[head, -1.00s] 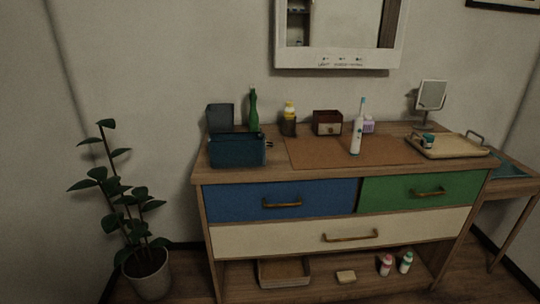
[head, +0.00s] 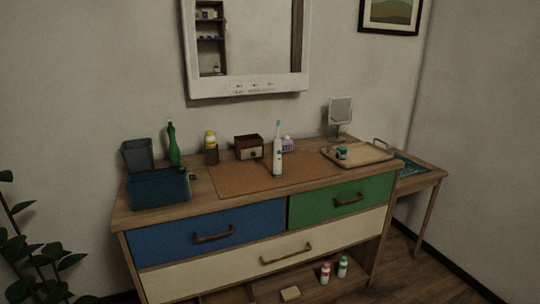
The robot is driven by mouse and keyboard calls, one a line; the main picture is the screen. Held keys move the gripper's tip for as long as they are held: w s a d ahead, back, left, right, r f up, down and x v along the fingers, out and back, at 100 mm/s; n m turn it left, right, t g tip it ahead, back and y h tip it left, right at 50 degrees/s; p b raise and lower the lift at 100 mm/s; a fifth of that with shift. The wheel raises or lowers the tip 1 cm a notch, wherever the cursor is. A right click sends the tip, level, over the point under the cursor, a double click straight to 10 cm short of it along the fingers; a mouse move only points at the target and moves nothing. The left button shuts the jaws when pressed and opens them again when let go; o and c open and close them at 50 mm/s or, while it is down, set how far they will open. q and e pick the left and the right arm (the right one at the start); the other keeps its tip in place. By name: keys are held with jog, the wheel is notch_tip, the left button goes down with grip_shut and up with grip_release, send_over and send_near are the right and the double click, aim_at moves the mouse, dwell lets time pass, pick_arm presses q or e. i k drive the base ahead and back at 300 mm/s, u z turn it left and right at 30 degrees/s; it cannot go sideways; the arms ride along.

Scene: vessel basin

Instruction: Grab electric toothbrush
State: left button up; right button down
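The electric toothbrush (head: 277,158), white with a thin teal-tipped head, stands upright on the brown mat (head: 232,181) on top of the wooden dresser (head: 120,213). It is near the middle of the dresser top, in front of a small purple-and-white item (head: 288,144). Neither of my grippers shows in the head view.
Left of the toothbrush are a dark blue box (head: 158,188), a grey bin (head: 137,156), a green bottle (head: 173,146), a yellow-topped bottle (head: 211,149) and a small wooden box (head: 249,147). A tray (head: 372,154) and mirror (head: 340,113) are at right. The mat's front is clear.

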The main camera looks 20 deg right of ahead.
aim_at(277, 160)
jog(key=i, duration=1.35)
jog(key=z, duration=0.65)
